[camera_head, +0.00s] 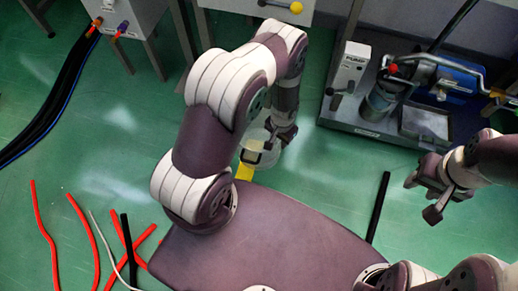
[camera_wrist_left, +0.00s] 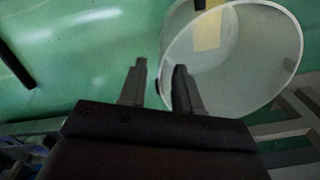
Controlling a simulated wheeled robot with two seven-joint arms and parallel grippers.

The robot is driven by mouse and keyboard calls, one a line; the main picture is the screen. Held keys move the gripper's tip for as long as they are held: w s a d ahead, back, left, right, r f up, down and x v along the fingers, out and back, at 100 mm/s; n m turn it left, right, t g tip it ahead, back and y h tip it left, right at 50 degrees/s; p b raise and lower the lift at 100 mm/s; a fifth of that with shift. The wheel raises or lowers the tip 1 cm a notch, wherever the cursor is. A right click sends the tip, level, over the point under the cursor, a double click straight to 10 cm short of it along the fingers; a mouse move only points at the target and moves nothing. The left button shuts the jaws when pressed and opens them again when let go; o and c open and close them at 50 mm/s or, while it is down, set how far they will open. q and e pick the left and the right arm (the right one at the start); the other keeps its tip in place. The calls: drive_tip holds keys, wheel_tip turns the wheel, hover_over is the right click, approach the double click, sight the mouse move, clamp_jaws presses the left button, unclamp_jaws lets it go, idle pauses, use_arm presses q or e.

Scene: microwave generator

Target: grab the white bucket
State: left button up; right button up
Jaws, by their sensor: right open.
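The white bucket (camera_head: 257,135) looks pale and translucent and stands on the green floor in the head view, partly hidden behind my left arm. In the left wrist view the bucket's round rim (camera_wrist_left: 297,62) is at the upper right. My left gripper (camera_head: 283,141) is at the bucket's right side. In the left wrist view its two fingers (camera_wrist_left: 160,85) are apart; one overlaps the bucket and the other lies outside its outline. Whether they touch the wall cannot be told. My right gripper (camera_head: 421,199) is open and empty, well to the right of the bucket.
A yellow piece (camera_head: 245,172) lies by the bucket. A pump rig (camera_head: 400,95) stands at the upper right. Red strips (camera_head: 95,235) lie on the floor at left, and a black rod (camera_head: 379,205) lies right of centre. Dark cables (camera_head: 60,95) run at upper left.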

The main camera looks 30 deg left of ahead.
sight(278, 146)
use_arm(q)
wheel_tip(278, 146, down, 5)
drive_tip(key=b, duration=0.3)
drive_tip(key=shift+f+b, duration=0.1)
drive_tip(key=shift+b, duration=0.25)
drive_tip(key=shift+c, duration=0.3)
clamp_jaws()
idle(0.6)
